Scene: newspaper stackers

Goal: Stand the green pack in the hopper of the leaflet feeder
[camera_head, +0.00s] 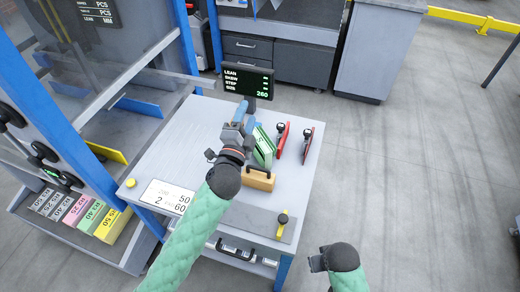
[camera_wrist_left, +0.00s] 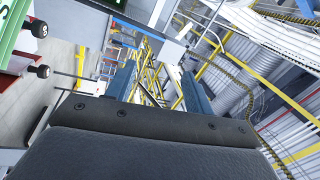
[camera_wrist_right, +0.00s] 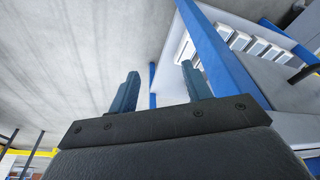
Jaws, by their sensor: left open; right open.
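In the head view a green and white pack (camera_head: 264,147) stands tilted on the grey worktable (camera_head: 180,130), just left of two red pieces with black knobs (camera_head: 282,138). My left gripper (camera_head: 243,108) is open and empty, over the table beside the pack's left upper edge. Whether they touch I cannot tell. My right gripper (camera_wrist_right: 158,90) is open and empty, off the table's front right in the head view. Which part is the hopper is unclear.
A brown block with a handle (camera_head: 260,178) sits in front of the pack. A display (camera_head: 248,81) stands at the table's back. A rack at lower left holds several coloured packs, one green (camera_head: 86,216). A knobbed grey plate (camera_head: 250,218) lies nearer. Floor at right is clear.

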